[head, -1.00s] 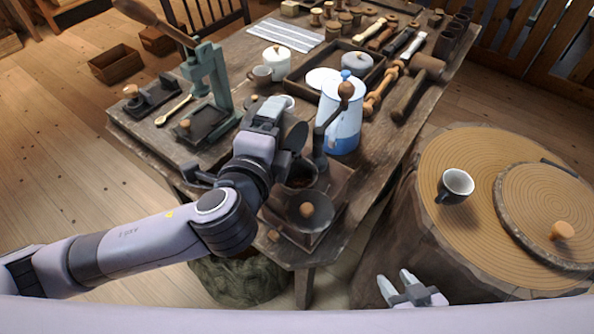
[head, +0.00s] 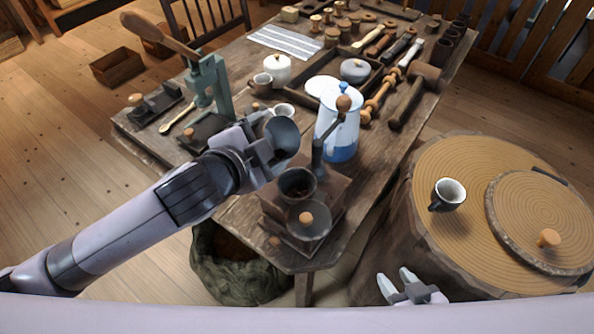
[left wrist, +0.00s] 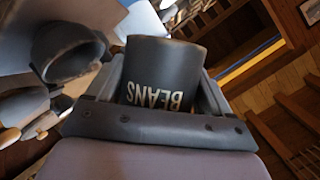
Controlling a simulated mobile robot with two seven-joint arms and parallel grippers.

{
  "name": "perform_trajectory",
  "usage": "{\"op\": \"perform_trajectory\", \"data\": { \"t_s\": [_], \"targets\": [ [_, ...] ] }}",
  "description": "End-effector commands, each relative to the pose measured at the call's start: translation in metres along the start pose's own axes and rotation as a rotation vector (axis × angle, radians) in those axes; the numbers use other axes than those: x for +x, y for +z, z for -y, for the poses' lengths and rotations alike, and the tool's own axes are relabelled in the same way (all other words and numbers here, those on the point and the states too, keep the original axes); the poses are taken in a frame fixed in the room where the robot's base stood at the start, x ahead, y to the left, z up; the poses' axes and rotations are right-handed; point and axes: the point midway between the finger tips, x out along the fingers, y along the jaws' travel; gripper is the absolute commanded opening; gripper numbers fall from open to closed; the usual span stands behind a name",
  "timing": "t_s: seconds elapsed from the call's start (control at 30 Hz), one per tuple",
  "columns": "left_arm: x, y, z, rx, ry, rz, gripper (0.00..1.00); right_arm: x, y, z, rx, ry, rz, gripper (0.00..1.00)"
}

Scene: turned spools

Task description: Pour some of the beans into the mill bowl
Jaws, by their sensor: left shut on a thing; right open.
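My left gripper (head: 262,150) is shut on a dark canister (head: 283,138) and holds it above the table, up and left of the mill bowl. In the left wrist view the canister (left wrist: 160,75) sits between the fingers, its BEANS lettering upside down. The mill bowl (head: 297,184) is a dark open cup on the wooden mill (head: 330,205), with some brown matter inside. I cannot tell how much the canister holds.
A round dark lid (head: 309,220) with a wooden knob lies in front of the bowl. A blue-and-white pot (head: 340,135) stands close behind the mill. A green press (head: 212,88) stands at left.

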Motion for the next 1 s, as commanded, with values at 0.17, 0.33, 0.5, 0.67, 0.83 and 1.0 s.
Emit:
{"op": "perform_trajectory", "data": {
  "t_s": [0.17,0.33,0.5,0.67,0.83,1.0],
  "targets": [
    [0.001,0.003,0.001,-0.137,0.054,-0.035,0.47,0.002,0.002,0.0,0.0,0.0,-0.001,0.43],
    [0.003,0.01,0.007,-0.247,0.099,-0.061,0.47,0.002,0.003,0.0,0.0,0.0,0.002,0.43],
    [0.007,0.022,0.007,-0.356,0.146,-0.085,0.47,0.002,0.003,0.0,0.0,0.0,0.002,0.43],
    [0.015,0.037,0.001,-0.46,0.19,-0.111,0.47,0.004,0.005,0.0,0.0,0.0,0.002,0.43],
    [0.026,0.054,-0.012,-0.556,0.23,-0.138,0.47,0.011,0.016,0.0,0.0,0.0,0.003,0.43],
    [0.029,0.062,-0.012,-0.638,0.264,-0.16,0.47,0.013,0.02,0.0,0.0,0.0,0.005,0.43]
  ]
}}
